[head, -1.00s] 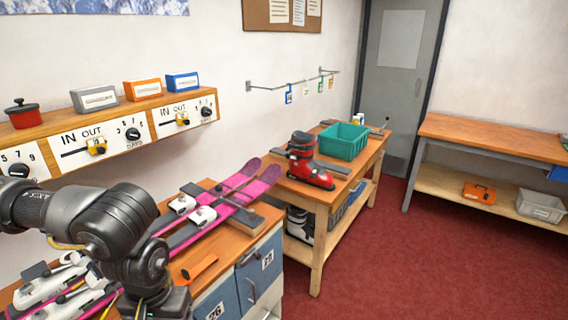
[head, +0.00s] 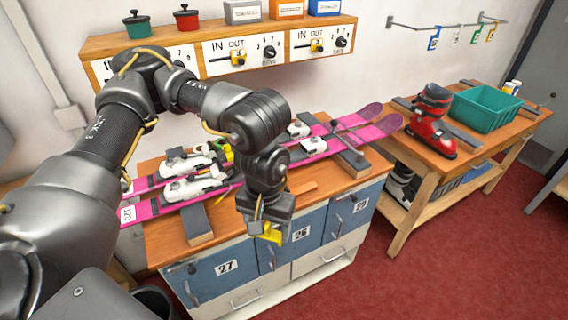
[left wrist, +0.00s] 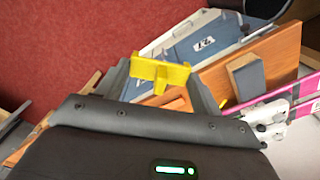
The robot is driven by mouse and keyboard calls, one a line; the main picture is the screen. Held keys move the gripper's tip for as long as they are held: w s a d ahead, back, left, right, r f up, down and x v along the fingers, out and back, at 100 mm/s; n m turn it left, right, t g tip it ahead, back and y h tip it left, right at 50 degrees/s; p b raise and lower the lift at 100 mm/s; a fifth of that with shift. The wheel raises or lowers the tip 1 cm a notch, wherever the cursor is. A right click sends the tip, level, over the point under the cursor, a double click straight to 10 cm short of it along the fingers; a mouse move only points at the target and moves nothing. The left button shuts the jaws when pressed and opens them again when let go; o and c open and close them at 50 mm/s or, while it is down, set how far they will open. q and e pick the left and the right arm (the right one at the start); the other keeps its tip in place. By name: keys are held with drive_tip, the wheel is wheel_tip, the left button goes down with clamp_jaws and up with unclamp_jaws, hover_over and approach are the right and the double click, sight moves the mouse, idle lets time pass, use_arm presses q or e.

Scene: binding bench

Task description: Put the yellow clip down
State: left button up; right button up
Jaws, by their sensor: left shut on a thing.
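My left gripper (head: 265,228) hangs over the front edge of the binding bench (head: 165,238), in front of the blue drawers. It is shut on a yellow clip (head: 268,236), which sticks out below the fingertips. In the left wrist view the yellow clip (left wrist: 160,73) sits between the two grey fingers, with part of the bench top and a blue drawer beyond it. The bench top shows bare wood around the gripper, to its left and right. My right gripper is not in view.
Two magenta skis (head: 350,122) with white bindings lie across the bench on grey supports. A yellow and green item (head: 222,147) lies partly hidden behind my arm. A red ski boot (head: 432,128) and a green crate (head: 487,108) stand on the farther bench.

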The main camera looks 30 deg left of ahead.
use_arm(q)
drive_tip(key=n, duration=0.3)
drive_tip(key=w+a+n+b, duration=0.1)
drive_tip(key=shift+f+n, duration=0.3)
drive_tip(key=w+a+f+m+b, duration=0.2)
drive_tip(key=w+a+m, duration=0.3)
drive_tip(key=m, duration=0.5)
drive_tip(key=w+a+f+m+b, duration=0.2)
drive_tip(key=w+a+f+m, duration=0.2)
drive_tip(key=w+m, duration=0.3)
drive_tip(key=w+a+f+m+b, duration=0.2)
drive_tip(key=w+a+m, duration=0.3)
drive_tip(key=m, duration=0.9)
drive_tip(key=shift+w+a+f, duration=0.4)
drive_tip(key=shift+a+f, duration=0.05)
drive_tip(key=shift+f, duration=0.3)
drive_tip(key=shift+w+a+f, duration=0.3)
drive_tip(key=shift+w+f, duration=0.1)
drive_tip(key=shift+f, duration=0.2)
wheel_tip(320, 180, down, 2)
drive_tip(key=shift+f+p, duration=0.1)
drive_tip(key=shift+p, duration=0.4)
drive_tip(key=shift+f, duration=0.35)
